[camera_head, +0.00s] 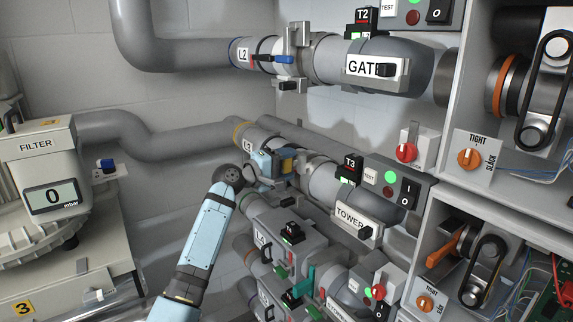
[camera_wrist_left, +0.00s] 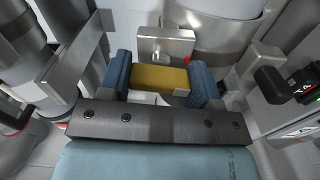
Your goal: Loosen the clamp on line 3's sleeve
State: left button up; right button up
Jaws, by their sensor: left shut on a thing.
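Line 3's pipe, marked by the L3 label (camera_head: 247,147), runs behind my left gripper in the head view. My left gripper (camera_head: 276,161) is at the sleeve beside that label, with its arm reaching up from below. In the left wrist view, the blue fingers of my left gripper (camera_wrist_left: 160,82) are shut on a yellow clamp handle (camera_wrist_left: 160,79), one finger on each side. A metal clamp plate (camera_wrist_left: 165,45) stands just beyond the handle. The grey sleeve (camera_wrist_left: 222,35) curves behind it. The gripper hides much of the clamp in the head view. My right gripper is not in view.
Line 2 (camera_head: 330,58), with a blue clamp handle (camera_head: 283,59), runs above. The T3 box (camera_head: 349,170), TOWER plate (camera_head: 355,222) and a switch panel (camera_head: 398,190) are close on the right. More lines lie below. The filter unit (camera_head: 40,150) stands left.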

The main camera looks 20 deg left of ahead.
pick_arm(q)
jog(key=shift+n, duration=0.5)
jog(key=o, duration=0.9)
jog(key=shift+s+a, duration=0.1)
